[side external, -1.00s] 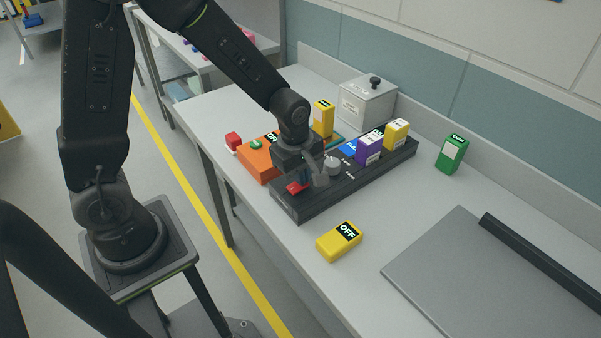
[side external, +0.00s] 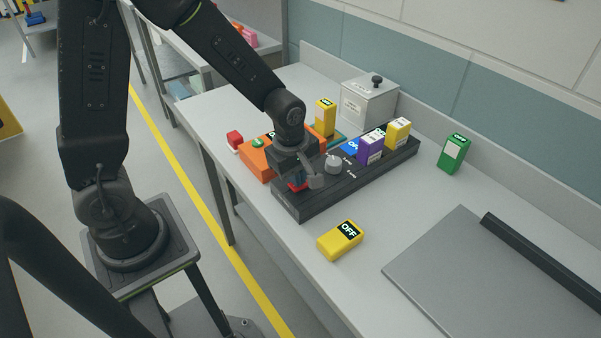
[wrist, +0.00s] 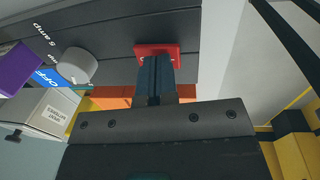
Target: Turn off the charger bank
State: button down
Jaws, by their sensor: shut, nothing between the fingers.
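The charger bank (side external: 345,191) is a long dark bar on the bench, with a grey round knob (side external: 333,163), a blue piece marked OFF (side external: 351,149), and purple (side external: 370,150) and yellow (side external: 398,132) packs standing along it. A red switch (wrist: 158,48) is at its near end. My gripper (wrist: 155,62) is shut and empty, its fingertips at the red switch, overlapping its edge in the wrist view. I cannot tell whether they press on it. In the side view my gripper (side external: 299,183) hides most of the switch.
An orange unit (side external: 256,158) with a green button lies left of the bank. A yellow pack marked OFF (side external: 340,241) lies in front, a green pack (side external: 453,152) stands right. A grey lidded box (side external: 367,104) is behind. A grey panel (side external: 455,270) lies front right.

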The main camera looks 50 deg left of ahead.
jog(key=shift+r, duration=0.15)
notch_tip(320, 180, up, 14)
jog(key=w, duration=0.1)
jog(key=shift+w, duration=0.35)
dwell(0.4)
jog(key=s+r+m+t, duration=0.2)
jog(key=s+m, duration=0.5)
jog(key=m, duration=0.2)
jog(key=s+r+m+t, duration=0.2)
jog(key=s+m, duration=0.6)
jog(key=m, duration=0.1)
jog(key=shift+a+r, duration=0.25)
jog(key=shift+r, duration=0.1)
